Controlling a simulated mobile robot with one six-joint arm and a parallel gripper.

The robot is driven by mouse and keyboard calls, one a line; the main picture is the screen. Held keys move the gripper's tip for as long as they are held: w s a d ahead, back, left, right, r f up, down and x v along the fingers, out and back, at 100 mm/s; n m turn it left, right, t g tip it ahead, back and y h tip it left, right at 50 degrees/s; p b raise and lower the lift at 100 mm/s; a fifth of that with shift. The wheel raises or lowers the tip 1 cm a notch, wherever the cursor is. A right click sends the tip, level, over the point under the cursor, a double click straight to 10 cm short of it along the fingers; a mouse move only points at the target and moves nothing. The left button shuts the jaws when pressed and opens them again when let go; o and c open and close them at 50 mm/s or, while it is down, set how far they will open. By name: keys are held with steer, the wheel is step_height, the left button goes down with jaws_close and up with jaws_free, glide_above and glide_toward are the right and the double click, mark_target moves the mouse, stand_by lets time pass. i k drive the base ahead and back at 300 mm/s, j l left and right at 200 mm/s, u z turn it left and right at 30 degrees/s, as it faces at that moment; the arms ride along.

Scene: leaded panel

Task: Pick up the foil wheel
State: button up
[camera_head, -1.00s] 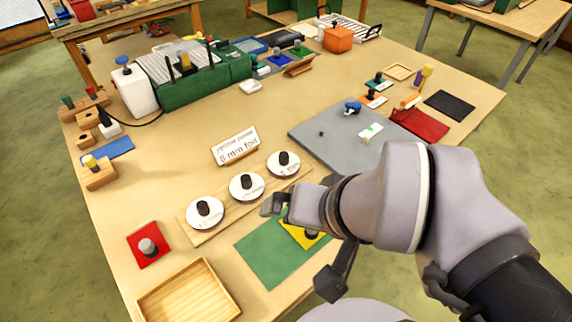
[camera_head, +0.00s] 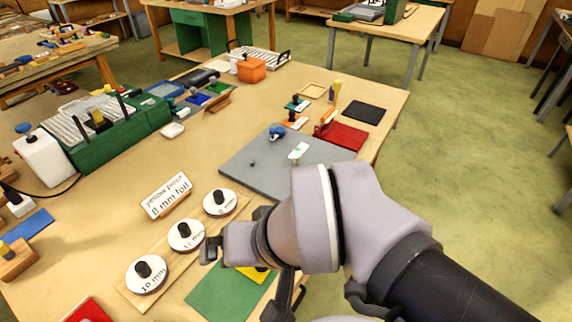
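Three white foil wheels with black knobs lie in a row on a wooden board (camera_head: 125,292). The front one (camera_head: 160,275) reads 10 mm, the middle one (camera_head: 186,244) is hard to read, and the back one (camera_head: 229,207) is partly legible. A sign (camera_head: 166,195) behind them reads "yellow piece 8 mm foil". My gripper (camera_head: 211,250) is just right of the middle wheel in the picture and appears apart from all of them. Its fingertips are mostly hidden behind its own body, so its opening does not show.
A green sheet (camera_head: 215,297) with a yellow piece (camera_head: 257,273) lies under my arm. A grey board (camera_head: 245,160) is behind the arm. A green machine (camera_head: 105,140) stands at left. Bare table is left of the sign.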

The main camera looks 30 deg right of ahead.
mark_target(220, 203)
steer(key=i+l+u, duration=0.1)
steer(key=l+u, duration=0.7)
steer(key=u, duration=0.15)
steer(key=l+u, duration=0.45)
